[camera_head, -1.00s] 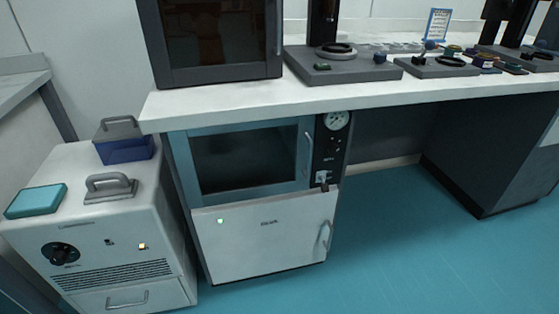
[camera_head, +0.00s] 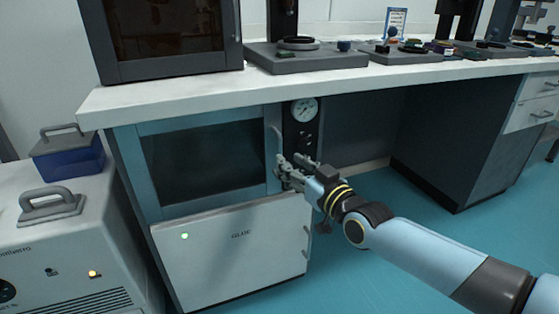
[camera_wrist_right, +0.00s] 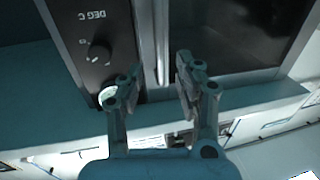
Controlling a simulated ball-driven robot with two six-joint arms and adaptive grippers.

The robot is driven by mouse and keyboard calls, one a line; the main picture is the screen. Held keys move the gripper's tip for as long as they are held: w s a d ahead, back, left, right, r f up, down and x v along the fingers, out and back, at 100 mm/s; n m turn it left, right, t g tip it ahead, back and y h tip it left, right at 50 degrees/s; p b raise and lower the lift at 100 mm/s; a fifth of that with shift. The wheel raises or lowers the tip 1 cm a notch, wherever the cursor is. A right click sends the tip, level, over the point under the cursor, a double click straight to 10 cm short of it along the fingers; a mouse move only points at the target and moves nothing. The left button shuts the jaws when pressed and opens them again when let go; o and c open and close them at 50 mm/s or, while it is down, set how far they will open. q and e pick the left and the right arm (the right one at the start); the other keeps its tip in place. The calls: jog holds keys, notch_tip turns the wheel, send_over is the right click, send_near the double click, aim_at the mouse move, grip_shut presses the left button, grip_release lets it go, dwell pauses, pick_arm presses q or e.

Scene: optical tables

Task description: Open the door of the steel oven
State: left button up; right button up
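The steel oven stands under the bench. Its door (camera_head: 205,165) has a dark window in a bluish steel frame and looks shut in the head view. The upright door handle (camera_head: 277,145) is on the door's right side. It also shows as a pale vertical bar in the right wrist view (camera_wrist_right: 161,45). My right gripper (camera_head: 289,164) is at the handle's lower part. In the right wrist view its two fingers (camera_wrist_right: 157,85) are apart, with the handle in the gap between them; I cannot tell if they touch it. My left gripper is out of view.
A black control panel (camera_head: 303,135) with a dial is right of the door. A white lower panel (camera_head: 235,250) sits below it. The white bench top (camera_head: 330,80) overhangs the oven. A white cabinet (camera_head: 75,250) with a blue box (camera_head: 68,158) stands left. Open floor (camera_head: 420,215) lies right.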

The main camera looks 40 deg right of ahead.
jog(key=w+b, duration=0.1)
jog(key=w, duration=0.4)
jog(key=shift+w+d+f+b, duration=0.15)
jog(key=shift+w+b, duration=0.1)
jog(key=shift+b, duration=0.15)
jog(key=c, duration=0.6)
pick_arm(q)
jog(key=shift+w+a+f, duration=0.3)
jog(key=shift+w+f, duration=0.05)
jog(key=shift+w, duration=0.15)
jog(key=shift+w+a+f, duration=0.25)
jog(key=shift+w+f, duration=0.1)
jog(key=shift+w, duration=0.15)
pick_arm(e)
grip_shut()
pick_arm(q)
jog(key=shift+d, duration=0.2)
